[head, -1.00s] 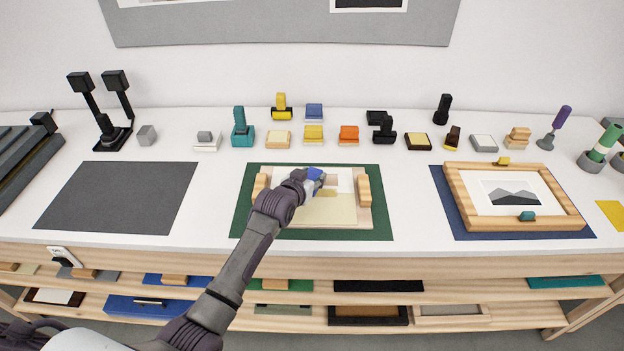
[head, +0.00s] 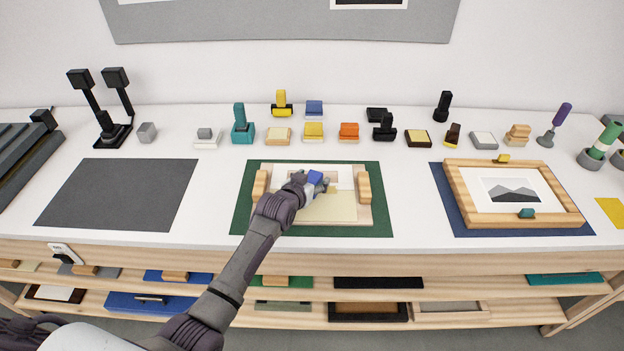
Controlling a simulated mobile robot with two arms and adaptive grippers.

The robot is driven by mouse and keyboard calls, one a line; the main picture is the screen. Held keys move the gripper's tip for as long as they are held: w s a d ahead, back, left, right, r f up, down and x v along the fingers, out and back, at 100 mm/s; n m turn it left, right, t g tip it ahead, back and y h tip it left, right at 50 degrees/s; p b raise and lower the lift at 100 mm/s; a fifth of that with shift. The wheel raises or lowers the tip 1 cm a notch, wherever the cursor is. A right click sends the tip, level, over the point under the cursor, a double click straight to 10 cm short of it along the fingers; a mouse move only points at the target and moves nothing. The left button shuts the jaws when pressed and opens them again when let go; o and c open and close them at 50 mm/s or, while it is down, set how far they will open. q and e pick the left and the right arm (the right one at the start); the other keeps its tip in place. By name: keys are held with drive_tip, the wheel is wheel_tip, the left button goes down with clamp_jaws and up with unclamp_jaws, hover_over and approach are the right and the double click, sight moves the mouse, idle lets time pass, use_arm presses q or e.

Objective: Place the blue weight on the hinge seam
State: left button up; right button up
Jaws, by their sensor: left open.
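The blue weight (head: 315,177) is a small blue block over the middle of the board on the green mat (head: 383,220). My left gripper (head: 318,184) is open right at the blue weight; the fingers partly cover it. A white sheet (head: 342,172) covers the back of the board and a cream sheet (head: 330,208) its front. The hinge seam appears to be where the two meet, close to the weight, partly hidden by my gripper. I cannot tell whether the weight touches the seam. My right gripper is not in view.
Wooden blocks (head: 363,187) flank the sheets left and right. A wooden frame (head: 455,190) with a picture lies on a navy mat at right. A bare grey mat (head: 120,193) lies at left. Several small tools and blocks, including a teal one (head: 242,128), line the back.

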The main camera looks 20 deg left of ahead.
use_arm(q)
drive_tip(key=shift+s+r, duration=0.1)
drive_tip(key=shift+r, duration=0.15)
drive_tip(key=v, duration=1.2)
drive_tip(key=shift+b, duration=0.35)
